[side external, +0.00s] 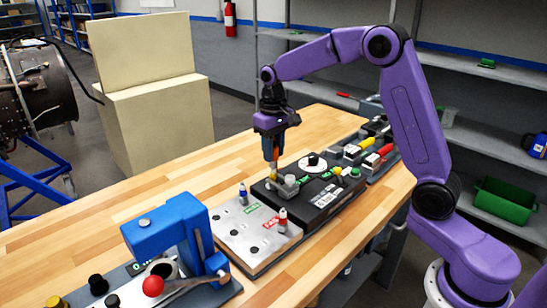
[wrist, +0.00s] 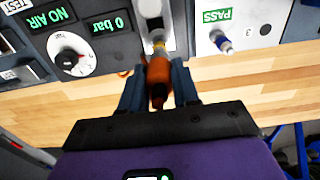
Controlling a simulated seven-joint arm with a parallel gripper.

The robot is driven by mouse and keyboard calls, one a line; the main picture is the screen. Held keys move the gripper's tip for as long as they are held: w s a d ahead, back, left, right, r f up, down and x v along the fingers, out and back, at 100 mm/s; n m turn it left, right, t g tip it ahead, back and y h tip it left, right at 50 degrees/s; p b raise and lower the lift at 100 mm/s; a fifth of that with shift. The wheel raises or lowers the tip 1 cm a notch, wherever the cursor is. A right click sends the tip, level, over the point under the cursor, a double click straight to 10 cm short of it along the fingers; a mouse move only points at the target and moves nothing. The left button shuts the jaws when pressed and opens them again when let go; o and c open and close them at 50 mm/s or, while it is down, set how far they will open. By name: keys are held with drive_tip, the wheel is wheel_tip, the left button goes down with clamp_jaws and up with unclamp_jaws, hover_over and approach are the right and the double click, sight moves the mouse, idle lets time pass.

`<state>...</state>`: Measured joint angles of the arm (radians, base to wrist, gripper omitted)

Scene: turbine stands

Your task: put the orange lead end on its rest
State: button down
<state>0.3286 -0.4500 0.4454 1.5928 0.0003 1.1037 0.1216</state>
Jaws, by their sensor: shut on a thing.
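My gripper (wrist: 157,88) is shut on the orange lead end (wrist: 158,76), which sits between its two blue-grey fingers. The lead end has a yellowish tip part that points at a light grey fitting (wrist: 176,38) on the bench unit. The orange lead end is small there and partly hidden by the fingers. I cannot tell whether it touches the grey block, or which part is its rest.
The black unit (side external: 325,198) has a dial and green displays (wrist: 122,23). To its left is a silver panel (side external: 240,222) with PASS and FAIL labels and blue and red pegs. A blue clamp device (side external: 170,235) stands at the front. The left wooden bench top (side external: 150,192) is clear.

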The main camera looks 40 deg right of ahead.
drive_tip(key=shift+r, duration=0.45)
drive_tip(key=shift+r, duration=0.75)
drive_tip(key=shift+w+d+f, duration=0.2)
drive_tip(key=shift+d+f, duration=0.9)
drive_tip(key=shift+d, duration=0.25)
drive_tip(key=shift+w+d+f, duration=0.25)
drive_tip(key=shift+d+f, duration=0.85)
drive_tip(key=shift+d, duration=0.2)
drive_tip(key=shift+w+d+f, duration=0.2)
drive_tip(key=shift+d+f, duration=0.9)
drive_tip(key=shift+d, duration=0.25)
drive_tip(key=shift+f, duration=1.05)
